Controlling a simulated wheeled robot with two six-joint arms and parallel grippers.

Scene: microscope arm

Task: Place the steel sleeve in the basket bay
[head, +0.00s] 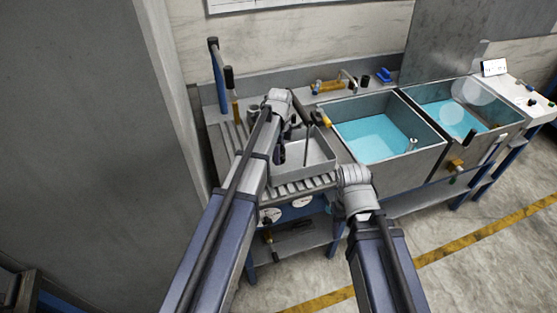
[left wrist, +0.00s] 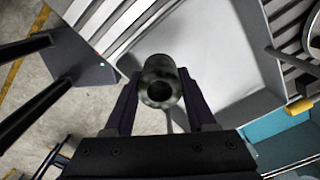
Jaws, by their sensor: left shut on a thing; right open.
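The steel sleeve (left wrist: 160,88) is a short grey hollow cylinder, its open end facing the left wrist camera. My left gripper (left wrist: 160,105) is shut on it, one dark finger on each side. In the head view my left gripper (head: 282,153) is at the left side of a grey metal basket (head: 318,172); the sleeve cannot be made out there. The left wrist view shows the basket's pale floor (left wrist: 222,60) beyond and right of the sleeve. I cannot tell the sleeve's height above it. My right arm ends left of the sink front; its gripper is hidden.
The basket stands on a ribbed draining board (head: 301,187). To its right are two sink basins with blue water (head: 375,135). An orange-handled tool (head: 324,118) lies near the basket's back right. Tall handled tools (head: 217,75) stand at the back left.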

